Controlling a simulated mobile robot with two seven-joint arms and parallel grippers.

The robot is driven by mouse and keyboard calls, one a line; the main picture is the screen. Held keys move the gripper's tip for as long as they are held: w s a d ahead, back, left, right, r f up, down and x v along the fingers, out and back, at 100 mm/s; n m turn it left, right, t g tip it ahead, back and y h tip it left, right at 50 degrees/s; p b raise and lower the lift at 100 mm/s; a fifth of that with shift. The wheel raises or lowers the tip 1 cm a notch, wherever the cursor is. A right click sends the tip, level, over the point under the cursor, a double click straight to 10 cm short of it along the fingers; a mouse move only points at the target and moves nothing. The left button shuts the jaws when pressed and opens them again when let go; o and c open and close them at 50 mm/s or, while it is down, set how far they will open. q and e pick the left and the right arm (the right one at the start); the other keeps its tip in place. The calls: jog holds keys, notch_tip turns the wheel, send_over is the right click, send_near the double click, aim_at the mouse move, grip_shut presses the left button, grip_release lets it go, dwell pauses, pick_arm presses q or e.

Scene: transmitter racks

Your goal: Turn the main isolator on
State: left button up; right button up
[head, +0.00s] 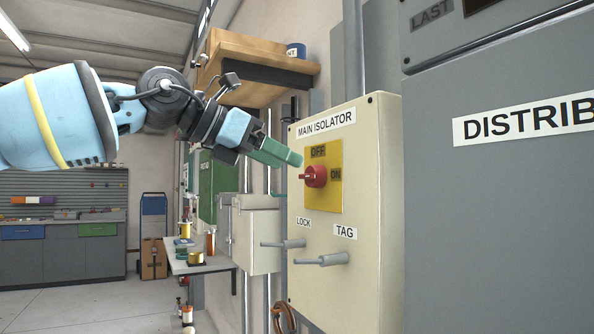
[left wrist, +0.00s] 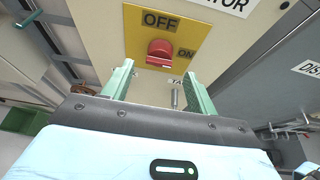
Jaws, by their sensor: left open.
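The main isolator is a cream box (head: 365,240) on the wall with a "MAIN ISOLATOR" label. Its red rotary knob (head: 315,176) sits on a yellow plate (head: 335,200) marked OFF at the top and ON at the right. I cannot tell clearly which mark the knob points to. My left gripper (head: 298,160), with green fingers, is just in front of the plate, a little above and left of the knob. In the left wrist view the knob (left wrist: 159,52) lies ahead, between the two spread fingers (left wrist: 160,74); they look apart from it. My right gripper is not in view.
Two grey rods, by the LOCK label (head: 284,244) and the TAG label (head: 322,260), stick out below the knob. A grey distribution cabinet (head: 490,210) stands close on the right. A wooden shelf box (head: 255,65) hangs above left; a small bench (head: 200,266) is below left.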

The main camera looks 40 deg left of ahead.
pick_arm(q)
jog(key=v, duration=0.6)
jog(key=shift+s, duration=0.15)
jog(key=shift+a, duration=0.1)
